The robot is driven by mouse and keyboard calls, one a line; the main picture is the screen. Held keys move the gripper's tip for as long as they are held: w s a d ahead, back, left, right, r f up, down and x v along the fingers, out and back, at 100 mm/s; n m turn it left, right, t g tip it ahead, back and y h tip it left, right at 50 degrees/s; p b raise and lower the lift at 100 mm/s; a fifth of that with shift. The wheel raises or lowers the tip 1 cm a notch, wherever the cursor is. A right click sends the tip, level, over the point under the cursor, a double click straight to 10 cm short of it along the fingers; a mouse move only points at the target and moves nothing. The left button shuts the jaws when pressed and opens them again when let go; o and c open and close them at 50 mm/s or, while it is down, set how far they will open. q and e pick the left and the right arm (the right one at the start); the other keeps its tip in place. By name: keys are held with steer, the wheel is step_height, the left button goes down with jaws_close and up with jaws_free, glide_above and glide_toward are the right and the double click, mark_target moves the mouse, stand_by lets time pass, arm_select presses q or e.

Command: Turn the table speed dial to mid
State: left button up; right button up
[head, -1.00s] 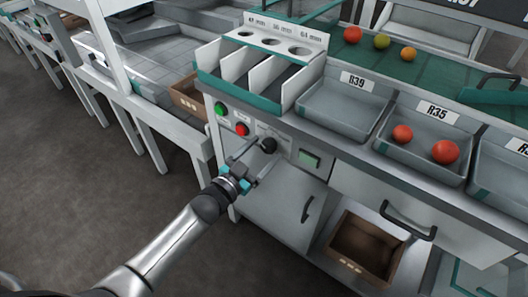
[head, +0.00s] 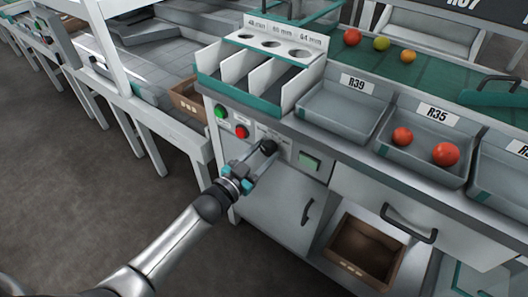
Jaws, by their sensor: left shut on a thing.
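The black speed dial (head: 269,146) sits on the front panel of the sorting table, right of the red button. My left gripper (head: 264,151) reaches up to it from below left, and its fingers are shut on the dial. The fingers partly cover the dial and its printed scale, so I cannot read its setting. My right gripper is not in view.
A green button (head: 221,111) and a red button (head: 242,132) are left of the dial. A cabinet door handle (head: 307,211) is below. Tray R39 (head: 345,112) juts out above.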

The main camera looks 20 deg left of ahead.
arm_select(q)
jaws_close()
